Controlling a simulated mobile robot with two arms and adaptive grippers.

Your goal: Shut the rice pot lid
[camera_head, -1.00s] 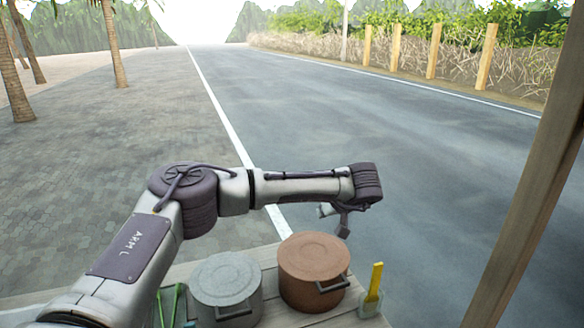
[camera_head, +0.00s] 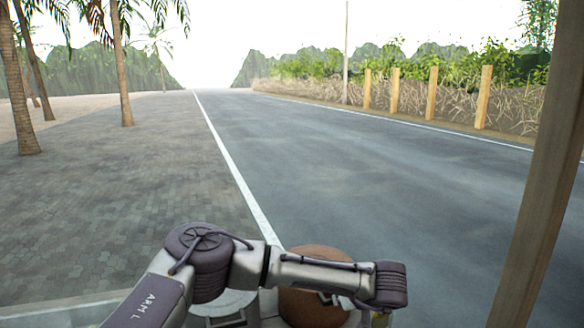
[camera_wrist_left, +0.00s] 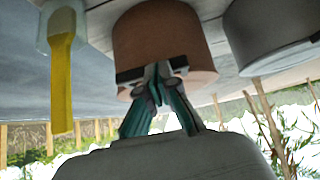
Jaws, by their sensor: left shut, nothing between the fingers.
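A brown pot (camera_head: 312,255) with a flat lid on top stands at the bottom of the head view, partly behind my left arm. It shows large in the left wrist view (camera_wrist_left: 160,35), upside down, with a dark handle on its side. A grey pot (camera_head: 225,300) with its lid on stands to its left; it also shows in the wrist view (camera_wrist_left: 265,40). I cannot tell which one is the rice pot. My left gripper (camera_wrist_left: 158,72) is shut and empty, its tips right at the brown pot's handle; contact is unclear. My right gripper is out of view.
A yellow-handled tool (camera_wrist_left: 62,80) stands in a clear cup beside the brown pot. A wooden post (camera_head: 535,210) rises at the right. Beyond lie an open road (camera_head: 350,170) and a paved walkway (camera_head: 110,220).

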